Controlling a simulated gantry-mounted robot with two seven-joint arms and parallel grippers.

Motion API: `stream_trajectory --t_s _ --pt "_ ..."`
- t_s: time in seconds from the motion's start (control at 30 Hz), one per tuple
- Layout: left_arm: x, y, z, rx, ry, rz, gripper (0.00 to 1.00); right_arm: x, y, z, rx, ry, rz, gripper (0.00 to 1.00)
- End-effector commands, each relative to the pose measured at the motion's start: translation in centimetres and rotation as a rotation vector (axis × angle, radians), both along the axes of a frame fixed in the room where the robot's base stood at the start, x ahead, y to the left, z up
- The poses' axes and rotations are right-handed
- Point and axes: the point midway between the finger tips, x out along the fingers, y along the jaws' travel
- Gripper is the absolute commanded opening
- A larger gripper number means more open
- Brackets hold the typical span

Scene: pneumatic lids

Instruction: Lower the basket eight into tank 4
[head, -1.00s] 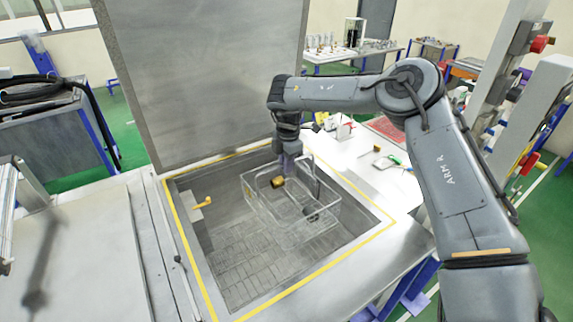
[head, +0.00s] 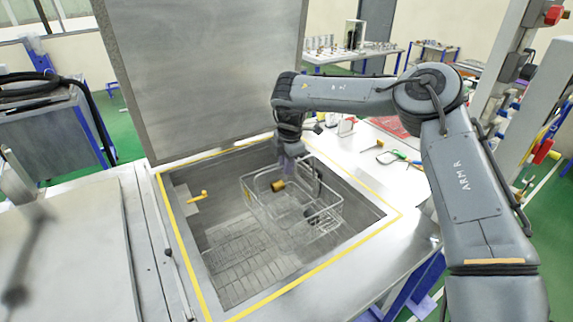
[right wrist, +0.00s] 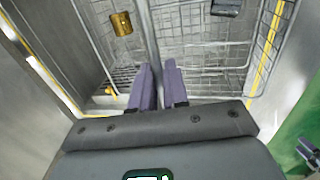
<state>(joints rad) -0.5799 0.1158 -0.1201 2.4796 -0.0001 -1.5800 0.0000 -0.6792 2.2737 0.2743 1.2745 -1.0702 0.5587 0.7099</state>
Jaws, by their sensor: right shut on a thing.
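A wire-mesh basket (head: 319,216) hangs from my right gripper (head: 288,167) within the opening of a square tank (head: 186,232) outlined in yellow. My right gripper also shows in the right wrist view (right wrist: 159,80), its purple fingers shut on an upright bar of the basket. A brass-coloured piece (head: 278,185) is on the basket, and it shows in the right wrist view (right wrist: 121,23). The basket looks roughly level; whether it touches the tank floor I cannot tell. No number is readable on basket or tank. My left gripper is not in view.
The tank's big lid (head: 205,75) stands open behind it. A yellow handle (head: 197,197) sits at the tank's left inner wall. A closed lid (head: 75,245) lies to the left. Small tools (head: 392,157) lie on the bench at right.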

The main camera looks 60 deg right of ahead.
Motion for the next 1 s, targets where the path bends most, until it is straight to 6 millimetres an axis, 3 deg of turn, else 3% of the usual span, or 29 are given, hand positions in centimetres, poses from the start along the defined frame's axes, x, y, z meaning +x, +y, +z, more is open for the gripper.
stream_trajectory --t_s 1.0 --pt "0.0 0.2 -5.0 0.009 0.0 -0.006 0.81 0.1 0.0 -6.6 0.0 -0.005 0.0 0.0"
